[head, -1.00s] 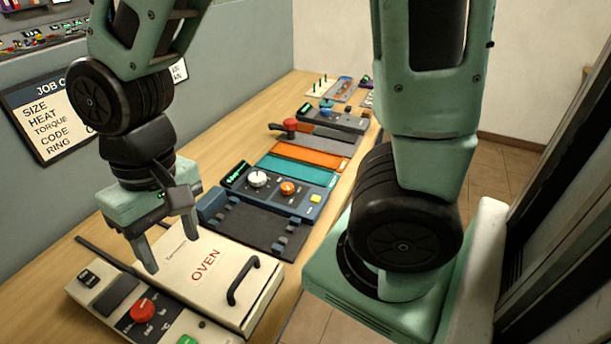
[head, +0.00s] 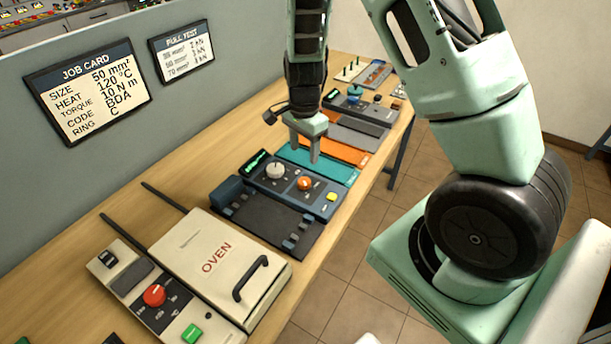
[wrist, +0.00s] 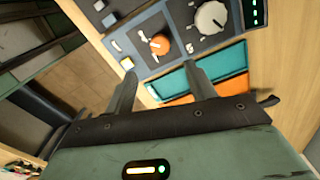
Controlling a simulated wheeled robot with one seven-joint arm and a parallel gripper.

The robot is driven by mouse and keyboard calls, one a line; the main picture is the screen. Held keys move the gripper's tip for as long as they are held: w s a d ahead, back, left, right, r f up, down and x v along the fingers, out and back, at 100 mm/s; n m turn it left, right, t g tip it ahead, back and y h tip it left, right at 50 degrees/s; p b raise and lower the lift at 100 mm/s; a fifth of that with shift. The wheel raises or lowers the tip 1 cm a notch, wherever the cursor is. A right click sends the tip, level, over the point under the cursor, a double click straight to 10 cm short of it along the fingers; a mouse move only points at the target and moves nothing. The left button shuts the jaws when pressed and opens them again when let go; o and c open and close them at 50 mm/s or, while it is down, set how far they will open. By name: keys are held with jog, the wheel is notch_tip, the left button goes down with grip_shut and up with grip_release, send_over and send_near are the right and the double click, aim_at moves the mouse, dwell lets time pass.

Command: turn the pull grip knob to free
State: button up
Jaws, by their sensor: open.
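A blue-grey panel (head: 322,207) on the bench carries a white round knob (head: 275,171) and an orange knob (head: 304,183). Their labels are too small to read, so I cannot tell for sure which is the pull grip knob. In the wrist view, the orange knob (wrist: 159,45) lies just beyond the fingertips and the white knob (wrist: 210,17) lies farther up and to the right. My gripper (head: 303,158) is open and empty, fingers pointing down. It hangs above the panel's far side and the teal strip, apart from both knobs.
A cream oven (head: 205,262) with a black handle stands nearer. Its control panel has a red knob (head: 154,296). A dark tray (head: 270,225) adjoins the blue-grey panel. Teal (head: 325,165) and orange (head: 340,150) strips lie beyond. A yellow button (head: 331,197) is near the orange knob.

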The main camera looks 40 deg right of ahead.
aim_at(304, 181)
notch_tip(304, 181, down, 11)
jog(key=shift+r+p, duration=0.1)
jog(key=shift+p, duration=0.75)
jog(key=c, duration=1)
